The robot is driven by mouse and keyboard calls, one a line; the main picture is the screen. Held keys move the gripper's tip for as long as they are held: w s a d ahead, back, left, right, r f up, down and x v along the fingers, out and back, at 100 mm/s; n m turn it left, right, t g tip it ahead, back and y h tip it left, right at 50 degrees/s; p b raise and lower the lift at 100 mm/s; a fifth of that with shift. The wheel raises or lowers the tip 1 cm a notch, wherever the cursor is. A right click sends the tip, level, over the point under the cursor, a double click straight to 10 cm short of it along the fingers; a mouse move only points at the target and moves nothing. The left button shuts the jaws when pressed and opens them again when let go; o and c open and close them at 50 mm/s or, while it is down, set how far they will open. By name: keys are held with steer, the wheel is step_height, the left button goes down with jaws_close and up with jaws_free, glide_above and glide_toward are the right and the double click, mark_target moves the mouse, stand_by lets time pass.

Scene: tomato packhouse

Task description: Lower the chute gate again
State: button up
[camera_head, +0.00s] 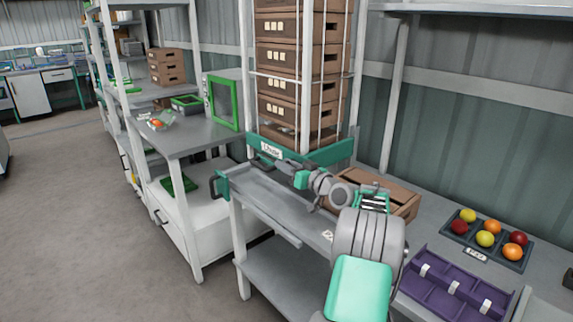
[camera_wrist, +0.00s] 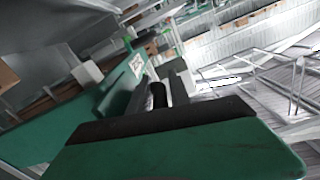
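The chute (camera_head: 303,80) is a white-framed upright rack holding a stack of brown crates. A teal board (camera_head: 318,153) with a white label crosses its foot; I take this to be the gate area, and cannot tell whether the gate is up or down. My gripper (camera_head: 286,169) is close in front of this board, low over the bench. In the wrist view a green, black-padded finger (camera_wrist: 180,150) fills the bottom. A dark upright post (camera_wrist: 158,96) stands just beyond its pad. The labelled green board (camera_wrist: 122,90) is at the left. Whether the fingers touch the post is unclear.
A grey bench (camera_head: 270,196) runs under my arm. A brown open crate (camera_head: 403,204) lies behind my wrist. A purple divided tray (camera_head: 430,286) and a dark tray of coloured tomatoes (camera_head: 514,264) are at the right. A shelf unit (camera_head: 190,135) stands left; the floor there is clear.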

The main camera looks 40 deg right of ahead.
steer(key=shift+w, duration=0.15)
jaws_close()
steer(key=shift+f, duration=0.1)
stand_by(1.3)
